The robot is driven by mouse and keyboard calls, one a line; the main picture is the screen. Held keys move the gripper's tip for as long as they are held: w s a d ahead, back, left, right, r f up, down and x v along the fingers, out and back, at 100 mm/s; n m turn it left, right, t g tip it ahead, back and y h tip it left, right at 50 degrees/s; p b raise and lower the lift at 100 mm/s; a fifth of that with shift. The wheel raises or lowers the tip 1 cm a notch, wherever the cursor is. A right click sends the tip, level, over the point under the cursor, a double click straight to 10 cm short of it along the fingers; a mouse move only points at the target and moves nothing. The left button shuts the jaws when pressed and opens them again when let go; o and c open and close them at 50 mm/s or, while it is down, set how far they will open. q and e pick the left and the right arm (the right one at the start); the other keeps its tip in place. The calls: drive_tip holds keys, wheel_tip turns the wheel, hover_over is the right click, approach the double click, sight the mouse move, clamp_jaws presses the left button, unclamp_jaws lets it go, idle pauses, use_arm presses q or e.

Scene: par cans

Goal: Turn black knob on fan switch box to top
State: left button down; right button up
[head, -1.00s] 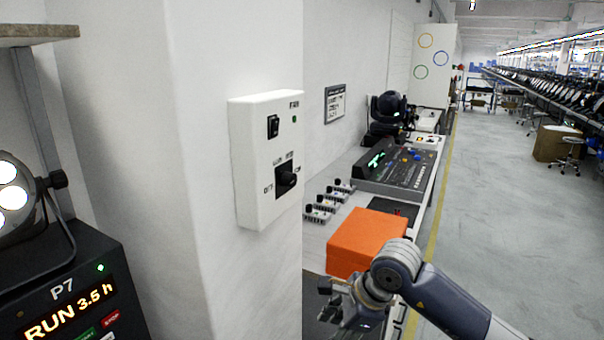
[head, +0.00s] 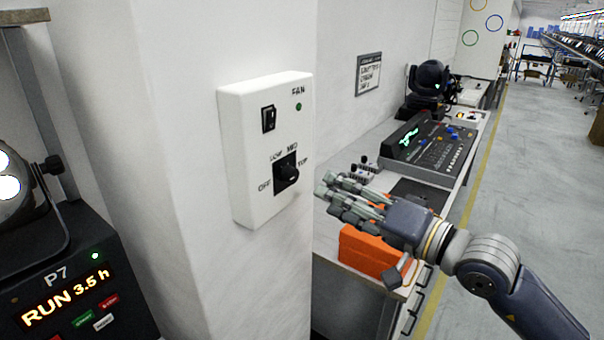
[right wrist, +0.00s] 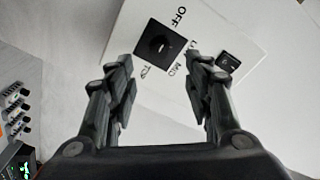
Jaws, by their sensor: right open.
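The white fan switch box (head: 252,150) is fixed to the pillar in the middle of the head view. Its black knob (head: 286,174) sits low on the face, with OFF, LOW, MID and TOP printed around it; which mark it points to is hard to tell. A black rocker switch (head: 268,118) and a green light are above. My right gripper (head: 322,196) is open and empty, to the right of the knob and apart from it. In the right wrist view the knob (right wrist: 160,44) shows beyond and between the open fingers (right wrist: 160,85). My left gripper is not in view.
An orange box (head: 372,250) lies on the bench below my right gripper. A mixing console (head: 430,142) and a dark moving-head lamp (head: 428,85) stand farther back. A black P7 unit (head: 75,275) stands at the lower left.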

sight(294, 177)
drive_tip(key=p+x, duration=0.3)
drive_tip(key=x, duration=0.5)
drive_tip(key=shift+w+a+r+p, duration=0.1)
drive_tip(key=shift+w+p, duration=0.15)
drive_tip(key=shift+p, duration=0.15)
drive_tip(key=shift+w+a, duration=0.3)
drive_tip(key=shift+a, duration=0.05)
drive_tip(key=c, duration=1.1)
